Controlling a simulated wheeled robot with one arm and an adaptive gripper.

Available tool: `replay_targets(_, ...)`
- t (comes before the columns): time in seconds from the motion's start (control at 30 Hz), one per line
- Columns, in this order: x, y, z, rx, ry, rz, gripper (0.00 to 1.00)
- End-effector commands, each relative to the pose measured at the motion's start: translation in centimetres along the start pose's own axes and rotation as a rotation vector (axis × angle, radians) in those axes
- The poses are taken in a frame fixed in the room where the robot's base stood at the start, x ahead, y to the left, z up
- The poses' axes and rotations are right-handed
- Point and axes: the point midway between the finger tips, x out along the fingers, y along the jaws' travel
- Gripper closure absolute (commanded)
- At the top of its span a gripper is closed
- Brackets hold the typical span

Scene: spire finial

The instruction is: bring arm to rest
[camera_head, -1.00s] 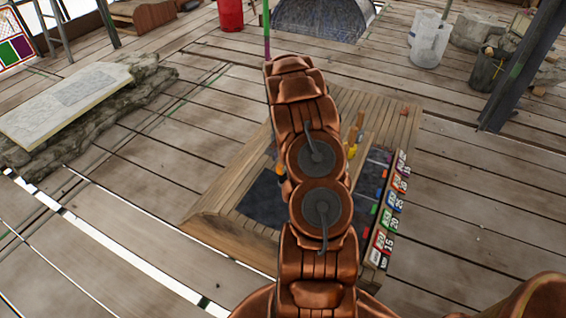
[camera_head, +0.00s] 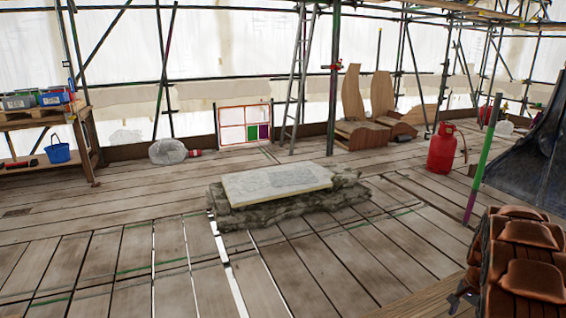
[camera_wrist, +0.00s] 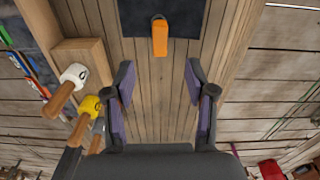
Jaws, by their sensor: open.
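My gripper (camera_wrist: 159,84) shows in the wrist view with its two dark fingers spread wide apart. Nothing is between them except a view of bare wooden planks. An orange object (camera_wrist: 160,38) with a dark end lies beyond the fingertips, at the edge of a dark mat (camera_wrist: 185,22). I cannot make out the gripper's fingers there.
Tools with white (camera_wrist: 74,75) and yellow (camera_wrist: 89,105) heads and wooden handles stand left of my gripper.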

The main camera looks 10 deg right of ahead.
Motion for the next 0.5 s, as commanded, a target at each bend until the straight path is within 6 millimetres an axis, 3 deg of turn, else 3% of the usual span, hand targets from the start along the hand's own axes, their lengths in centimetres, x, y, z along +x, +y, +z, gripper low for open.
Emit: replay_targets(0.5,-7.0,-1.7,10.8,-0.236,-0.031,0.043,0.44)
